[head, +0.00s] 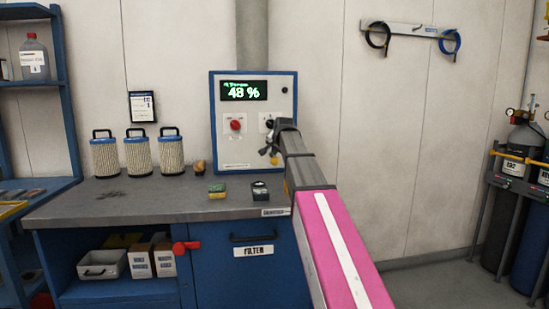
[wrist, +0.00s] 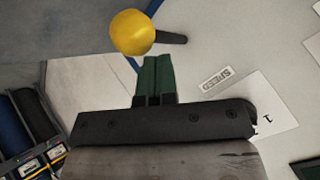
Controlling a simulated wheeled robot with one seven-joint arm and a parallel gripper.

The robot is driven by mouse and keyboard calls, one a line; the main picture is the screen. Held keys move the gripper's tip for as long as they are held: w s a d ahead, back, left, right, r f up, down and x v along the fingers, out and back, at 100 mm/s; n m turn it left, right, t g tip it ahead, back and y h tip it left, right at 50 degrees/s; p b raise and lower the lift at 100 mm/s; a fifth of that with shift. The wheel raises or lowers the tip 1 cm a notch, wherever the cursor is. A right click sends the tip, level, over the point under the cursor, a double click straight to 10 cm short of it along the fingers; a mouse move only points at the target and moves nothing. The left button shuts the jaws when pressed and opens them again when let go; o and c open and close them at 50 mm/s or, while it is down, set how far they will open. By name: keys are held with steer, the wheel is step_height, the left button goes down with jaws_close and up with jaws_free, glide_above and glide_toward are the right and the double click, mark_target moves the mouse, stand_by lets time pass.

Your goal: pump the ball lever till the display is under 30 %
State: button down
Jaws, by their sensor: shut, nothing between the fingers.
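The green digital display (head: 244,90) on the wall panel reads 48 %. The lever's yellow ball (head: 274,161) shows small beside my gripper (head: 268,152) at the panel's lower right. In the wrist view the ball (wrist: 132,32) sits on a short dark rod (wrist: 171,38). My gripper (wrist: 155,66) is shut and empty, its green fingers together. Its tips are just beside the ball in that picture; I cannot tell whether they touch it. My arm hides part of the panel's right side.
A red knob (head: 236,125) and a black knob (head: 270,121) are on the panel. Several filter cartridges (head: 138,155) stand on the workbench (head: 110,205) at left. Gas cylinders (head: 505,195) stand at far right.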

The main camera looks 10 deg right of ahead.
mark_target(276, 158)
steer(key=shift+f, duration=1.85)
stand_by(1.9)
steer(key=shift+r, duration=0.1)
stand_by(0.3)
steer(key=shift+r, duration=2.6)
steer(key=shift+r, duration=2.5)
